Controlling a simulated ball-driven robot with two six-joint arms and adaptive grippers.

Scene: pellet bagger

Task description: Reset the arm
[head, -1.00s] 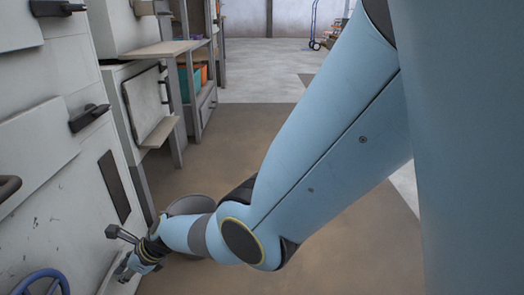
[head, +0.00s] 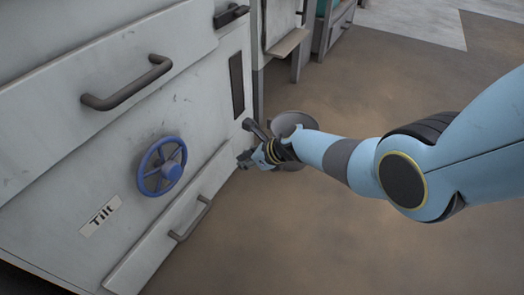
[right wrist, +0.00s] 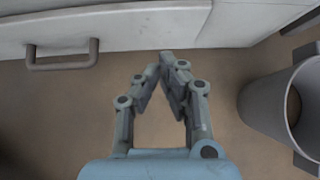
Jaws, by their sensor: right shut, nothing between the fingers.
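My right arm reaches in from the right of the head view. Its right gripper (head: 246,160) is low, close to the lower right corner of the white machine (head: 90,160). In the right wrist view the gripper (right wrist: 164,68) is shut, its fingertips together with nothing between them. It hangs over the brown floor, in front of the machine's lower edge; I cannot tell whether it touches the machine. My left gripper is not in view.
The machine has a blue handwheel (head: 161,167), a "Tilt" label (head: 100,216), a dark upper handle (head: 127,84) and a lower drawer handle (head: 190,220). A grey bin (right wrist: 268,105) stands right of the gripper. Brown floor (head: 330,240) is open in front.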

